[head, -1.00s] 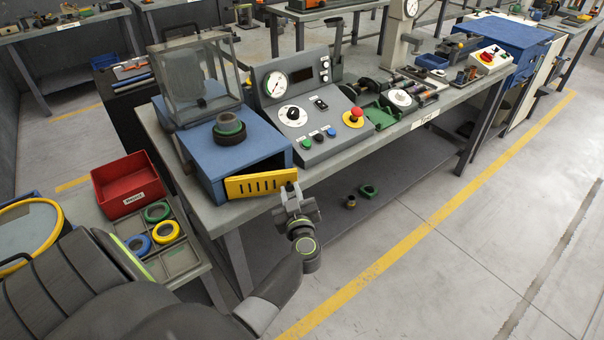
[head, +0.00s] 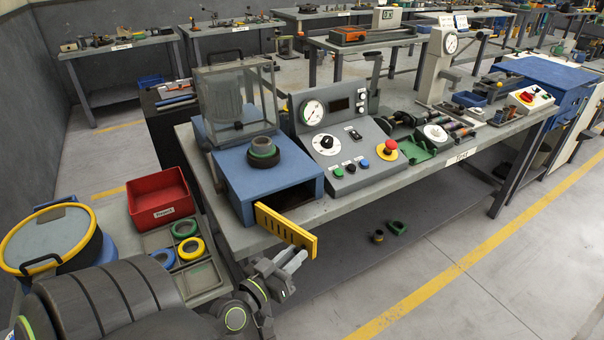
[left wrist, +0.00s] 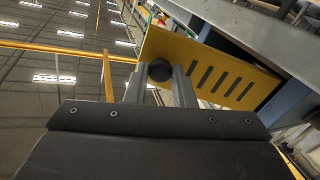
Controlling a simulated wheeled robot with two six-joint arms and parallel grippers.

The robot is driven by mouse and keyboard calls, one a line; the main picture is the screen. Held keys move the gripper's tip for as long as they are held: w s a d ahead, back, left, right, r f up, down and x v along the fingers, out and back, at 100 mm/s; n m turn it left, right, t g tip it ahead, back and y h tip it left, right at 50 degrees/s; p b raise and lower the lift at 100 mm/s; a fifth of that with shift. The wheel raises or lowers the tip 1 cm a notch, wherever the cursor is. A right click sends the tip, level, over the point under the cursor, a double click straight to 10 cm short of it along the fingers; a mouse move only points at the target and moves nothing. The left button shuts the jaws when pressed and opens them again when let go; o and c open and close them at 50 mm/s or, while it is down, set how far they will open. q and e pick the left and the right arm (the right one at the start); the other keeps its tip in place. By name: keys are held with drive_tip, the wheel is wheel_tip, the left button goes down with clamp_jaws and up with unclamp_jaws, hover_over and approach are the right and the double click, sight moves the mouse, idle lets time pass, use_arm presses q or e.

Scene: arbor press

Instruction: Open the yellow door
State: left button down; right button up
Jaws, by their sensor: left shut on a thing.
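The yellow door (head: 286,231) is a slotted panel on the front of the blue box (head: 255,185). It stands swung outward from the box, past the bench edge, and the dark opening behind it shows. My left gripper (head: 290,262) is at the door's outer end in the head view. In the left wrist view my left gripper (left wrist: 160,88) is shut on a round black knob (left wrist: 160,70) on the door, whose slotted panel (left wrist: 215,72) extends to the right. My right gripper is not in view.
A control panel (head: 345,150) with buttons stands right of the box on the bench. A red bin (head: 160,197) and a tray with coloured rings (head: 188,248) lie to the left.

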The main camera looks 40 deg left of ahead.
use_arm(q)
drive_tip(key=shift+s+a+m+h+b, duration=0.25)
drive_tip(key=shift+s+m+h+b, duration=0.3)
drive_tip(key=shift+s+h+b, duration=0.5)
drive_tip(key=shift+s+a+m+h+b, duration=0.25)
drive_tip(key=shift+s+m+h+b, duration=0.45)
drive_tip(key=shift+b, duration=0.6)
drive_tip(key=shift+s+a+m+h+b, duration=0.25)
drive_tip(key=shift+s+m+h+b, duration=0.2)
drive_tip(key=shift+s+h+b, duration=0.6)
drive_tip(key=shift+w, duration=0.2)
drive_tip(key=c, duration=1.2)
unclamp_jaws()
drive_tip(key=shift+s+a, duration=0.1)
